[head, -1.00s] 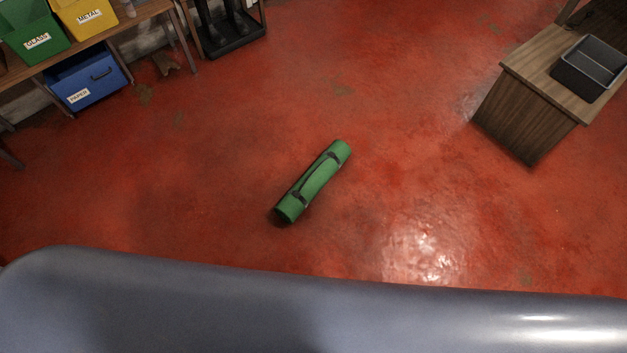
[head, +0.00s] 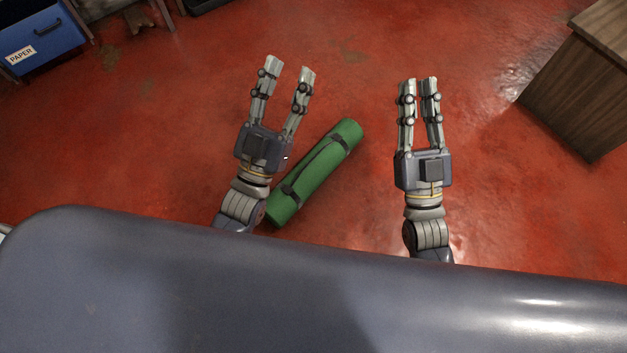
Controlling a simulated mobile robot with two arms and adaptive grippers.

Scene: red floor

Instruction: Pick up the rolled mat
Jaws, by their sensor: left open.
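The rolled mat (head: 318,170) is a green cylinder with dark straps and a carry strap, lying on the red floor in the head view, slanting from lower left to upper right. My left gripper (head: 290,66) is open and empty, just left of the mat, its fingers pointing up the picture. Its wrist partly overlaps the mat's lower left end in the picture; I cannot tell its height above the floor. My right gripper (head: 417,81) is to the right of the mat and apart from it, empty, its fingers close together with a narrow gap.
A wooden cabinet (head: 583,85) stands at the upper right. A blue bin (head: 40,35) labelled PAPER is at the upper left beside table legs. The red floor (head: 480,170) around the mat is otherwise clear. My own grey body fills the bottom.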

